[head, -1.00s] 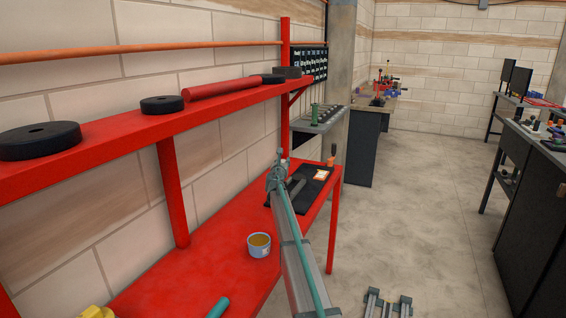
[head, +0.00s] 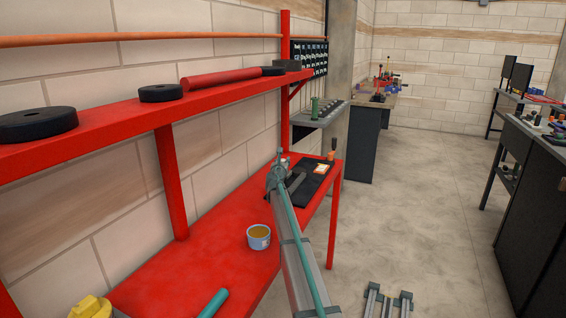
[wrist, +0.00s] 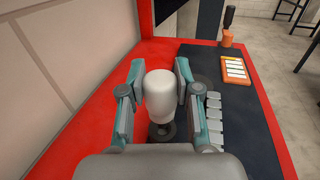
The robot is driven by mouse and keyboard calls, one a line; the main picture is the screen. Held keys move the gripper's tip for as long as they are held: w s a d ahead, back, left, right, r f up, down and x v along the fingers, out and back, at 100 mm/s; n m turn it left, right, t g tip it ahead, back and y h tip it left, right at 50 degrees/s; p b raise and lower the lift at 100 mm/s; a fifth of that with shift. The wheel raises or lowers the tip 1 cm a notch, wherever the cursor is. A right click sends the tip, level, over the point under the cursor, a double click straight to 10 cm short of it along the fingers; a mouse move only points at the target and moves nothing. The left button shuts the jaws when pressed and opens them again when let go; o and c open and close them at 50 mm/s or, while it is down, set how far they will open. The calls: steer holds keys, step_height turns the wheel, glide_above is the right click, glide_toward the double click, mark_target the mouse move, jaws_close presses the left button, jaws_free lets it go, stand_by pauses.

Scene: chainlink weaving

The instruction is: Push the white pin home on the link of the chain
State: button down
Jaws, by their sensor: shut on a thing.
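In the wrist view my gripper (wrist: 160,72) has its two teal-and-grey fingers on either side of a thick white round-ended piece, which looks like the white pin (wrist: 159,95). The gripper is shut on it. A dark round part (wrist: 162,132) shows below the white piece; whether they touch I cannot tell. Grey chain links (wrist: 214,122) lie in a row on the dark mat (wrist: 245,122), right of the right finger. In the head view my gripper (head: 277,172) is over the far part of the red bench, at the mat's left edge. The contact there is too small to make out.
A pot (head: 258,238) and teal cylinder (head: 214,303) are on the red bench (head: 190,262). A red shelf (head: 110,136) with black discs runs above along the wall.

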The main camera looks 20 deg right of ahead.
steer(key=shift+f+b, duration=1.25)
steer(key=shift+f, duration=0.45)
steer(key=c, duration=0.7)
jaws_free()
steer(key=shift+c, duration=0.2)
steer(key=v, duration=1.2)
steer(key=shift+d, duration=0.1)
